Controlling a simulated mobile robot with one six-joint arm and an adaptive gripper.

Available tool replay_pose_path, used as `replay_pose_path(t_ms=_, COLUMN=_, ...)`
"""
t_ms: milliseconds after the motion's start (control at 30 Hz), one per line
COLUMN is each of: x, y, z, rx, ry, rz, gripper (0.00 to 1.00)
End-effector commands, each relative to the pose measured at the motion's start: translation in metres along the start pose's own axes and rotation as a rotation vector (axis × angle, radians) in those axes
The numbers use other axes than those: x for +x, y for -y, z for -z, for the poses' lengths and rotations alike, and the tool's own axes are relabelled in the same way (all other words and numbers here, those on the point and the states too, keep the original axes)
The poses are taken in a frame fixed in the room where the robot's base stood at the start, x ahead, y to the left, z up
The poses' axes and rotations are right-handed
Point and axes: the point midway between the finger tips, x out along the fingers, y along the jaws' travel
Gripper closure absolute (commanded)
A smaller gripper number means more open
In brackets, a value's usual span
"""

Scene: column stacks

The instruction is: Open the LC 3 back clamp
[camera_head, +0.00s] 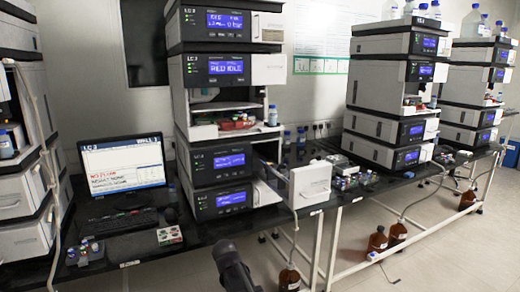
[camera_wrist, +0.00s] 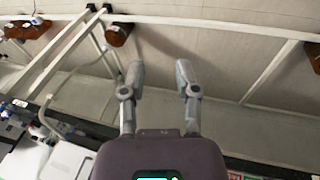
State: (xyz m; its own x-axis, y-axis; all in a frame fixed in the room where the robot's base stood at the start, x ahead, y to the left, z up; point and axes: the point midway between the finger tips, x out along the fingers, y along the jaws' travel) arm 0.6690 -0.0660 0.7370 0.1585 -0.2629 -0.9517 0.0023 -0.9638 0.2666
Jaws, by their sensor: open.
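The LC 3 stack (camera_head: 222,110) stands on the dark bench in the middle of the head view, with lit blue displays on its modules. A white-fronted drawer (camera_head: 312,184) is pulled out at its lower right. An open bay (camera_head: 222,120) higher up shows red and green items inside. I cannot make out the back clamp in either view. My gripper (camera_wrist: 160,78) is open and empty in the wrist view, its two grey fingers apart over the floor. It is away from the stack, touching nothing.
A monitor (camera_head: 123,166) labelled LC 3 and a dark keyboard (camera_head: 121,220) sit left of the stack. Small coloured items (camera_head: 350,175) lie on the bench right of the drawer. More stacks stand left and right.

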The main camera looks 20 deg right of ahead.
Motion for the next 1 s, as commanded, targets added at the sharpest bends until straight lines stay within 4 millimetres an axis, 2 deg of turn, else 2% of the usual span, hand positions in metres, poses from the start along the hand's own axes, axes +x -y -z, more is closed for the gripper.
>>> replay_pose_path(t_ms=33, x=-0.018, y=-0.009, z=0.012, rx=-0.002, ry=-0.007, rz=-0.012, gripper=0.59)
replay_pose_path(t_ms=1000, x=-0.182, y=-0.124, z=0.162, rx=-0.074, ry=-0.143, rz=-0.27, gripper=0.59)
